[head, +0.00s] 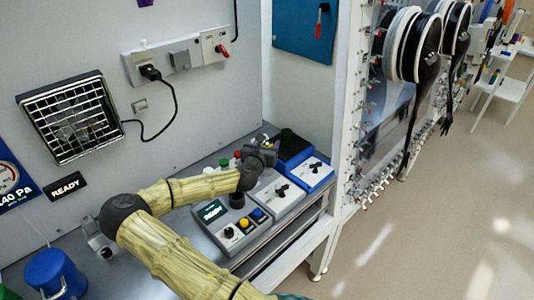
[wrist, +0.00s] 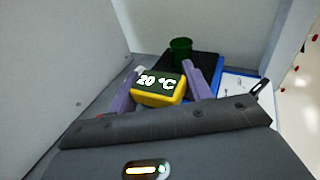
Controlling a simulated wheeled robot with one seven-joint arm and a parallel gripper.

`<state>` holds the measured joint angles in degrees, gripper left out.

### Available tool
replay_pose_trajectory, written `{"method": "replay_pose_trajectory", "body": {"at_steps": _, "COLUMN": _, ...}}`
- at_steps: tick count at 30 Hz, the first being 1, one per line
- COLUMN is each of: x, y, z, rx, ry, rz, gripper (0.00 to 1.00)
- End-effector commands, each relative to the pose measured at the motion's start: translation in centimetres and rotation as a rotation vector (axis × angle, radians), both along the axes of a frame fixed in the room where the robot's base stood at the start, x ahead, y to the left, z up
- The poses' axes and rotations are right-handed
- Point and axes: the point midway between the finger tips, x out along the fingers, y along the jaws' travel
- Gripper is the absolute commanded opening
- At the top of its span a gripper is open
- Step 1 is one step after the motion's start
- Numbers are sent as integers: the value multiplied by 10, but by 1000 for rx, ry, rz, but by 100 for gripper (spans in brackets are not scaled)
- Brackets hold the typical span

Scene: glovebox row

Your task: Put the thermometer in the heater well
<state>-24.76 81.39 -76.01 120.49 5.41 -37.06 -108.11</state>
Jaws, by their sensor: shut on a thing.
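The thermometer (wrist: 160,90) is a yellow block with a dark face reading "20 °C" in the wrist view. My gripper (wrist: 163,76) has purple fingers on both sides of it and is shut on it. In the head view my gripper (head: 262,154) is over the back of the instrument row and hides the thermometer. A black round socket (head: 237,200) sits on the grey unit with a lit display. I cannot tell which is the heater well.
A grey unit with a black knob (head: 281,193) and a blue unit with a white panel (head: 314,172) stand right of my arm. A blue container (head: 52,274) is at the lower left. A wall and the white frame (head: 340,120) bound the bench.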

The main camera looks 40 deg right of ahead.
Motion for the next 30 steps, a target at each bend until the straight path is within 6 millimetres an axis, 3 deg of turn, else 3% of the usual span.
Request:
{"method": "replay_pose_trajectory", "body": {"at_steps": 5, "x": 0, "y": 0, "z": -3, "rx": -1, "ry": 1, "rz": 0, "gripper": 26}}
{"method": "replay_pose_trajectory", "body": {"at_steps": 13, "x": 0, "y": -1, "z": -35, "rx": -1, "ry": 1, "rz": 0, "gripper": 26}}
{"method": "replay_pose_trajectory", "body": {"at_steps": 24, "x": 0, "y": -1, "z": -40, "rx": -1, "ry": 0, "rz": -1, "gripper": 26}}
{"method": "replay_pose_trajectory", "body": {"at_steps": 25, "x": 0, "y": 0, "z": -39, "rx": 0, "ry": 0, "rz": -1, "gripper": 55}}
{"method": "replay_pose_trajectory", "body": {"at_steps": 27, "x": 0, "y": 0, "z": -39, "rx": 0, "ry": 0, "rz": -1, "gripper": 69}}
{"method": "replay_pose_trajectory", "body": {"at_steps": 30, "x": -1, "y": -1, "z": -39, "rx": 0, "ry": 0, "rz": -2, "gripper": 72}}
